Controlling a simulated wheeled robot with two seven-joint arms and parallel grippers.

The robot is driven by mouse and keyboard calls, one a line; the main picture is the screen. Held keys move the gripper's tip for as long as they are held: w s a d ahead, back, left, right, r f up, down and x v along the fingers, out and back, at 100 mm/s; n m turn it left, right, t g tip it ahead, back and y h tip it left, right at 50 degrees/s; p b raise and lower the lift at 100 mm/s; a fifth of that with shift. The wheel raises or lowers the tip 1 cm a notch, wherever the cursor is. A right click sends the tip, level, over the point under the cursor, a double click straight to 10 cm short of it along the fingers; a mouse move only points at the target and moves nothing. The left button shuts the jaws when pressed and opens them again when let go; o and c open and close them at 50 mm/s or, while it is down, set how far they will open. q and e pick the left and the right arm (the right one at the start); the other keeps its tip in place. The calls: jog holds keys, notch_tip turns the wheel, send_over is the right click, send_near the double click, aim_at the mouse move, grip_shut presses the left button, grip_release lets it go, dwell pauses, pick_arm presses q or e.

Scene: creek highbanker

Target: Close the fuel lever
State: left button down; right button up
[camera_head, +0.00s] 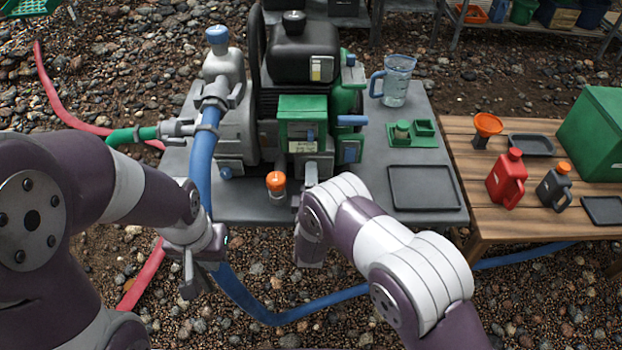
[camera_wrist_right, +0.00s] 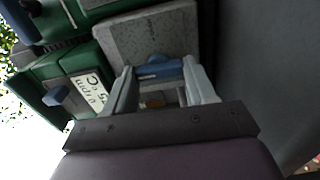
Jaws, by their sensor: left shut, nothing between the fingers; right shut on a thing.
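The engine stands on the grey table, with a green control box (camera_head: 303,108) on its front. In the right wrist view a blue lever (camera_wrist_right: 160,68), seemingly the fuel lever, sits on a grey block (camera_wrist_right: 150,35) beside the green box (camera_wrist_right: 40,80). The fingers of my right gripper (camera_wrist_right: 163,88) are shut on it, one on each side. In the head view my right gripper (camera_head: 311,174) is at the engine's front, and my arm hides the lever. Whether the lever is open or closed I cannot tell. My left gripper (camera_head: 192,278) is shut and empty, pointing down in front of the table.
An orange-capped bottle (camera_head: 276,184) stands left of my right gripper. A blue hose (camera_head: 205,165) runs beside my left wrist. A dark tray (camera_head: 424,187) and a clear jug (camera_head: 396,80) are on the table's right. A wooden table (camera_head: 490,222) holds a red can (camera_head: 506,180).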

jog(key=shift+n, duration=0.3)
jog(key=o, duration=1)
jog(key=shift+o, duration=0.2)
jog(key=shift+s, duration=0.1)
jog(key=s+p, duration=0.1)
jog(key=s, duration=1.1)
jog(key=shift+s, duration=0.3)
